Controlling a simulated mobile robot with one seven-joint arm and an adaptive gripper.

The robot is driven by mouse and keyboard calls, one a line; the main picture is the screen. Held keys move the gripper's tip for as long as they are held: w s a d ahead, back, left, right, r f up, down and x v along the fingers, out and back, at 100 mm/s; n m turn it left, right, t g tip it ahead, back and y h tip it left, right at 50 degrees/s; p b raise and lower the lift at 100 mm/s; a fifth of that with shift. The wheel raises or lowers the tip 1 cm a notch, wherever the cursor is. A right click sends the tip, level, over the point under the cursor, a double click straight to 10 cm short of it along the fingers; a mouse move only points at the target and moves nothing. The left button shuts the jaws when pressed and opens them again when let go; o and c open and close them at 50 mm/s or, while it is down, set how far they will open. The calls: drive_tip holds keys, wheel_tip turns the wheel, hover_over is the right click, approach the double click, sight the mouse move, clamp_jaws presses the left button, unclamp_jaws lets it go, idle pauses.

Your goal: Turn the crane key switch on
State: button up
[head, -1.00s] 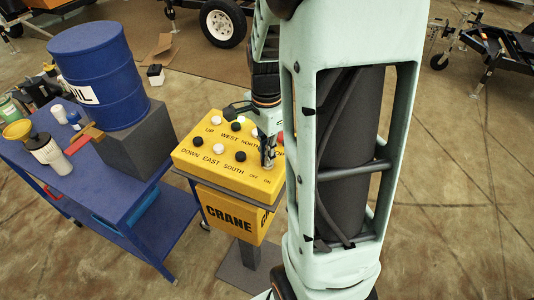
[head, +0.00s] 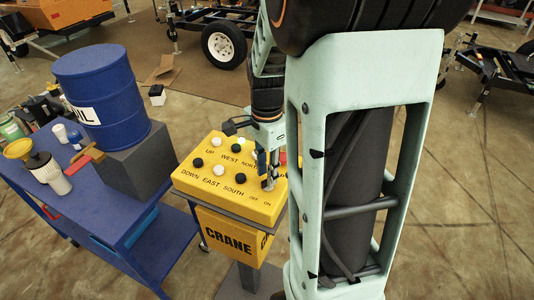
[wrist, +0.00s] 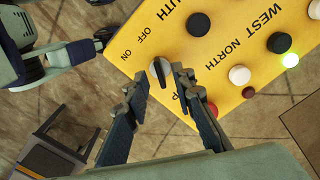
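The yellow crane control box (head: 215,205) stands on a post, with OFF and ON lettering near one corner. In the wrist view, the key switch (wrist: 160,71) is a dark narrow key in a silver ring on the box's yellow face (wrist: 190,65), beside the OFF and ON labels. I cannot tell for sure which label it points to. My gripper (wrist: 157,80) is open, with one fingertip on each side of the key; contact is not clear. In the head view, my gripper (head: 269,183) is low over the box's right front corner and hides the switch.
Black, white and red buttons cover the rest of the face; a green light (wrist: 291,60) glows beside them. A blue table (head: 125,210) with a blue oil drum (head: 100,95) stands left of the box. Floor to the right is open.

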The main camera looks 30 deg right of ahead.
wheel_tip(320, 180, up, 10)
idle(0.3)
